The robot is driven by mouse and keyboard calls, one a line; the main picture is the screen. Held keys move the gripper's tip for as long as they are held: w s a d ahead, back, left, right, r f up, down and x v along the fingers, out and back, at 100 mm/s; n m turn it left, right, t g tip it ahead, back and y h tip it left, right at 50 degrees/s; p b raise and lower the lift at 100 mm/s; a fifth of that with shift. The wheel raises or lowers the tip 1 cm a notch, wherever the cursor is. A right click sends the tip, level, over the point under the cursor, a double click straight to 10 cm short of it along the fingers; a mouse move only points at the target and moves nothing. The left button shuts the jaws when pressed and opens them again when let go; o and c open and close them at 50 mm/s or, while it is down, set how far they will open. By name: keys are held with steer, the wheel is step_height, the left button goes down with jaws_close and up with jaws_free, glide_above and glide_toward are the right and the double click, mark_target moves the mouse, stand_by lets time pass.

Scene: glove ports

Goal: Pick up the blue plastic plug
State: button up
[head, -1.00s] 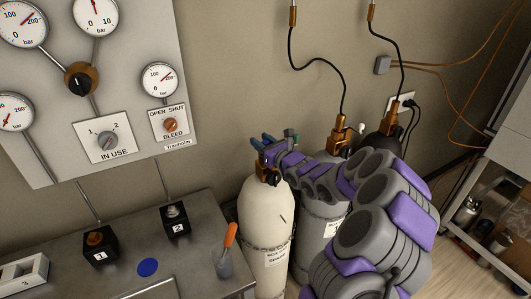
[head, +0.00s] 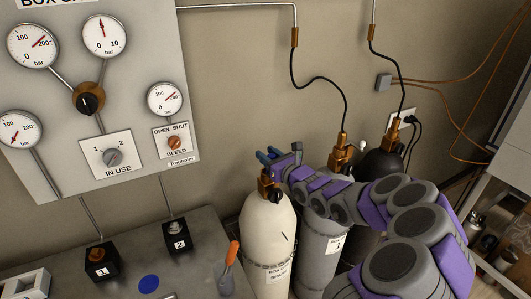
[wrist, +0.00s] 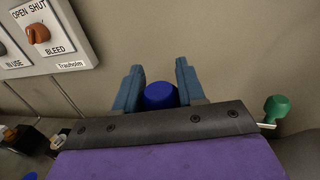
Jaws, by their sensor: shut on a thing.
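The blue plastic plug (wrist: 160,95) shows in the wrist view as a round, dark blue piece between the two fingers. My gripper (wrist: 160,84) has blue-grey fingers closed on its left and right sides. In the head view my gripper (head: 268,157) is just above and behind the brass valve (head: 268,186) on top of the cream gas cylinder (head: 267,235). In that view I cannot tell the plug from the blue fingers.
A grey cylinder (head: 318,248) and a dark one stand behind my arm, with black hoses to the wall. The gauge panel (head: 150,100) is at left. The bench (head: 200,255) below carries black boxes, an orange-handled tool (head: 229,266) and a flat blue disc (head: 148,284).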

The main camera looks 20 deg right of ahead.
steer(key=s+a+r+b, duration=0.1)
steer(key=s, duration=1.1)
steer(key=shift+s+a, duration=0.25)
